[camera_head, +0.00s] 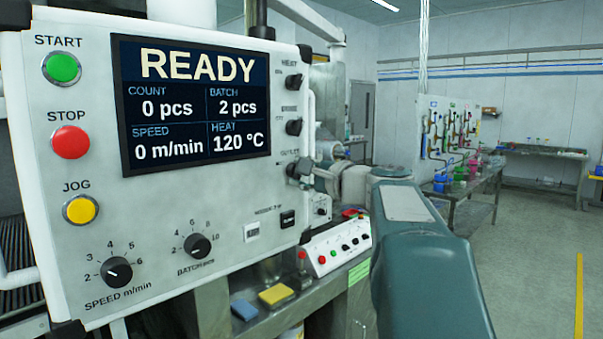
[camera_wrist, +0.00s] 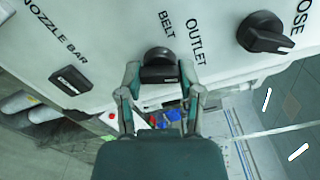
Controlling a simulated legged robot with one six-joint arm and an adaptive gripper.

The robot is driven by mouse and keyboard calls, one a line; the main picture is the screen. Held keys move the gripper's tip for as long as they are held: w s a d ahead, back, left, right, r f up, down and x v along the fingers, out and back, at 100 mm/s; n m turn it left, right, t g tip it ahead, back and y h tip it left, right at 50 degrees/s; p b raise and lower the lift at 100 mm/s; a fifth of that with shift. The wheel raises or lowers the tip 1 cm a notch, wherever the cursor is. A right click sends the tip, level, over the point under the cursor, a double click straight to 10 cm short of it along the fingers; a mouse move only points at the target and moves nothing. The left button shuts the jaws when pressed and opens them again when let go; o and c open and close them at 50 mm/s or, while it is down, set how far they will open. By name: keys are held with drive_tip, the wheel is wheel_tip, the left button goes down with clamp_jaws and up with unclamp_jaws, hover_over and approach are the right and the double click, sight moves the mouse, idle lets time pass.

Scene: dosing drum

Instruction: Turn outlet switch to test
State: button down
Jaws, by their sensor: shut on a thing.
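The outlet switch (camera_wrist: 159,56) is a black round knob on the white panel, under the labels OUTLET and BELT in the wrist view. My gripper (camera_wrist: 160,74) is shut on its handle, with one finger on each side. In the head view my gripper (camera_head: 302,171) meets the panel's right edge at the outlet label; the switch is mostly hidden there by the fingers. I cannot tell which position the switch points to, and no TEST label is readable.
The control panel (camera_head: 200,222) has a screen (camera_head: 195,104) reading READY. A bench with a small button box (camera_head: 337,246) lies below my arm.

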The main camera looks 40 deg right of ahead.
drive_tip(key=shift+w+f+m, duration=0.1)
drive_tip(key=shift+f+m, duration=0.2)
drive_tip(key=shift+m, duration=0.7)
drive_tip(key=shift+c, duration=1.3)
unclamp_jaws()
drive_tip(key=shift+r, duration=0.1)
drive_tip(key=shift+r, duration=0.1)
